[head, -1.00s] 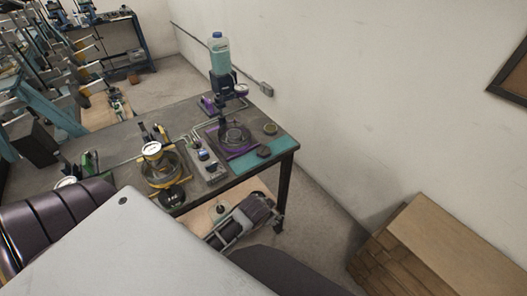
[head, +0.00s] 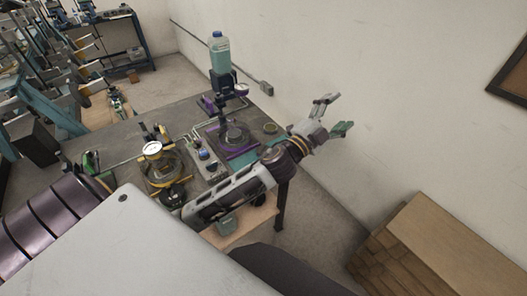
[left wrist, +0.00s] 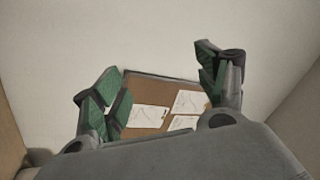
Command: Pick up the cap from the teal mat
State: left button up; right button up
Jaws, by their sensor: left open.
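My left gripper (head: 334,114) is in the head view, beyond the right end of the bench, its fingers spread open and empty in front of the white wall. The left wrist view also shows its two green-padded fingers (left wrist: 160,88) apart with nothing between them. Part of the teal mat (head: 240,162) shows at the bench's right end, and my left arm crosses over the rest of it. I cannot see the cap; my left arm covers the part of the mat where a small dark piece lay earlier. My right gripper is not in view.
On the bench stand a purple-framed fixture (head: 236,136), a bottle of teal liquid (head: 219,55), a gauge with a white dial (head: 152,149) and a control box (head: 207,163). A wooden crate (head: 440,250) stands on the floor at right. The wrist view faces a pinboard (left wrist: 150,112).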

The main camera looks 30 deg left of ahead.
pick_arm(q)
jog(key=s+d+r+m+g+h, duration=0.1)
jog(key=s+d+m+g+h, duration=0.2)
jog(key=d+m+g+h, duration=0.6)
jog(key=s+d+r+m+g+h, duration=0.1)
jog(key=s+d+m+g+h, duration=0.25)
jog(key=m, duration=0.95)
jog(key=w+a+f+m+g+y, duration=0.2)
jog(key=a+f+m+g+y, duration=0.5)
jog(key=f, duration=0.3)
jog(key=w+a+f+n+y, duration=0.1)
jog(key=a+y, duration=1)
jog(key=a, duration=1.5)
jog(key=shift+w+a+n+y, duration=0.15)
jog(key=shift+w+n+y, duration=0.2)
jog(key=shift+w+n, duration=0.3)
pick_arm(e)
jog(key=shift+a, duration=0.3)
pick_arm(q)
jog(key=shift+g, duration=0.25)
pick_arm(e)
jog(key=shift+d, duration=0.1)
